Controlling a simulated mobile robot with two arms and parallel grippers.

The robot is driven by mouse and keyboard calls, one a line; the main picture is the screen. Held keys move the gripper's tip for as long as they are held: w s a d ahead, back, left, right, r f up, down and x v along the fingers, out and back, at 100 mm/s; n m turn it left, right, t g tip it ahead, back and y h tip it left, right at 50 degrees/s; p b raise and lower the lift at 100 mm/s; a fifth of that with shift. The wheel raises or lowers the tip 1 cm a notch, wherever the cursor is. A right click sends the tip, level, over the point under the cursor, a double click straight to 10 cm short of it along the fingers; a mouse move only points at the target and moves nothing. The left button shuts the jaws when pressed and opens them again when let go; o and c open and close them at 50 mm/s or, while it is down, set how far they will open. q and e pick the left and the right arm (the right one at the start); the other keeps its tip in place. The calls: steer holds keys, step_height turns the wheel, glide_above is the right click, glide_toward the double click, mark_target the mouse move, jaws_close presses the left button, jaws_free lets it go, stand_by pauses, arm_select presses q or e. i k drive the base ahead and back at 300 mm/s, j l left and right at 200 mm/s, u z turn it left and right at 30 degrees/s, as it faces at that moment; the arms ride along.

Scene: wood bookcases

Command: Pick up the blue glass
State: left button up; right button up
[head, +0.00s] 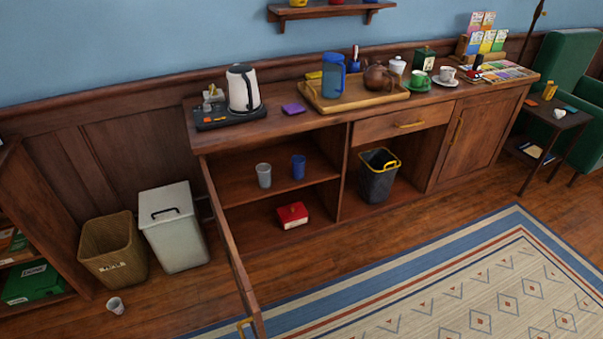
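A small blue glass (298,167) stands upright on the middle shelf inside the open cabinet (236,190). A grey glass (264,175) stands to its left on the same shelf, with a gap between them. A larger blue pitcher-like vessel (333,76) stands on the wooden tray on the counter above. Neither of my grippers shows in the head view.
The open cabinet door (231,245) juts forward at the left of the opening. A red box (292,215) lies on the lower shelf. A black bin (378,178), a white bin (173,229) and a brown bin (113,248) stand nearby. A cup (115,305) is on the floor.

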mark_target(298, 161)
steer(key=i+l+u, duration=0.1)
steer(key=l, duration=0.2)
steer(key=i+l+u, duration=0.2)
steer(key=l, duration=0.4)
steer(key=i+l+u, duration=0.15)
steer(key=i+l, duration=0.1)
steer(key=l, duration=0.05)
